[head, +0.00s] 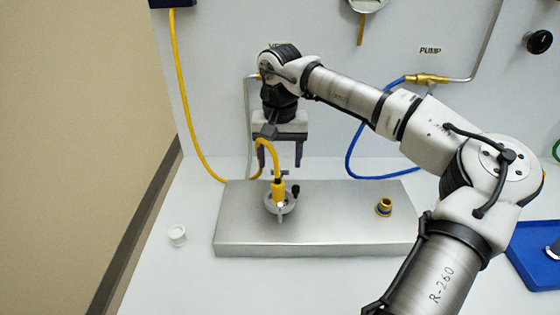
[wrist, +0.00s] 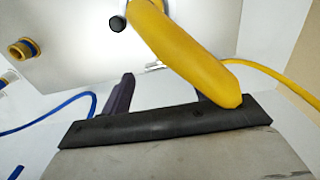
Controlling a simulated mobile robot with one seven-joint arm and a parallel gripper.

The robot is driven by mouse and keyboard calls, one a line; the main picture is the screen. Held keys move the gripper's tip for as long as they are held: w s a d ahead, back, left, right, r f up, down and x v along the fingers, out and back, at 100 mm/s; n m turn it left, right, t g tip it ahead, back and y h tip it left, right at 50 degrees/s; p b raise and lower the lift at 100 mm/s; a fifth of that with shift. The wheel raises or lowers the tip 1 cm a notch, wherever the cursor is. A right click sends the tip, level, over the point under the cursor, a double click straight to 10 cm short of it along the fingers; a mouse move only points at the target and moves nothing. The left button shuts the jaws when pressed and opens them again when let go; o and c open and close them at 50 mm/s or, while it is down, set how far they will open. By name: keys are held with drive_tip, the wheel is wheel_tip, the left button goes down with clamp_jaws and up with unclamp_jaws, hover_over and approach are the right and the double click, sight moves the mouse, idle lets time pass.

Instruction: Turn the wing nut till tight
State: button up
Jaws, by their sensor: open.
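A round metal clamp (head: 280,207) sits on the steel block (head: 330,238), around the base of a yellow hose fitting (head: 278,189). A small black knob (head: 295,191) stands at the clamp's right side and shows in the wrist view (wrist: 117,24). A small grey metal piece (wrist: 154,65) shows beside the hose in the wrist view. I cannot tell for sure which part is the wing nut. My gripper (head: 279,164) points down above and behind the clamp, open and empty. In the wrist view, the yellow hose (wrist: 180,45) partly hides one finger.
A brass port (head: 384,206) stands on the block's right. A white cap (head: 177,235) lies on the bench to the left. A blue hose (head: 360,150) runs behind the block to the pump fitting. A blue tray (head: 535,262) is at far right.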

sight(280, 172)
drive_tip(key=shift+f, duration=1.15)
drive_tip(key=c, duration=1)
